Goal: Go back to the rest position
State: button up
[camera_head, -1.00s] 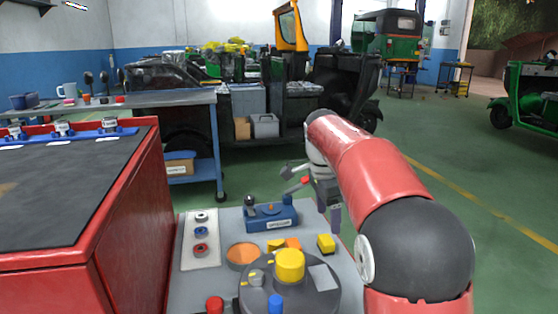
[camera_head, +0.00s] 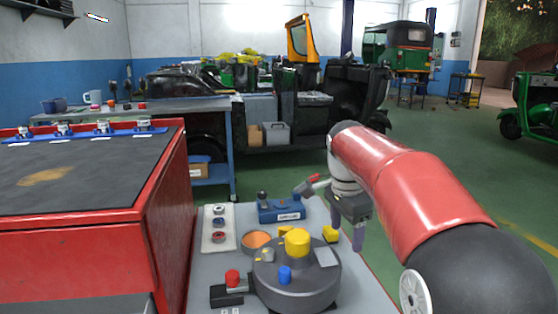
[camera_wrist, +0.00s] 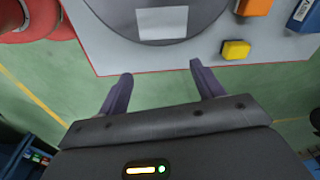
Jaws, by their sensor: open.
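My gripper (camera_head: 358,236) hangs at the right edge of the grey work top (camera_head: 221,276), just right of a small yellow block (camera_head: 331,234). In the wrist view its two purple-grey fingers (camera_wrist: 161,70) are spread apart with nothing between them. Green floor shows between and below the fingers, and the edge of the work top lies just beyond the tips. My red arm reaches in from the lower right and covers part of the floor.
A dark round turntable (camera_head: 296,281) with yellow and blue knobs stands on the work top. A blue block device (camera_head: 281,210) sits behind it. A red cabinet (camera_head: 158,231) stands left. The green floor (camera_head: 470,170) to the right is open.

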jog(key=s+f+n+t, duration=0.2)
jog(key=s+n, duration=0.4)
jog(key=s, duration=0.7)
jog(key=s+f+n+t+y, duration=0.1)
jog(key=s+f+n, duration=0.4)
jog(key=s, duration=0.7)
jog(key=n+t, duration=0.1)
jog(key=n, duration=0.1)
jog(key=shift+s+d+n+t, duration=0.3)
jog(key=shift+s+d, duration=0.05)
jog(key=shift+d, duration=0.05)
jog(key=shift+f, duration=0.1)
jog(key=shift+c, duration=0.5)
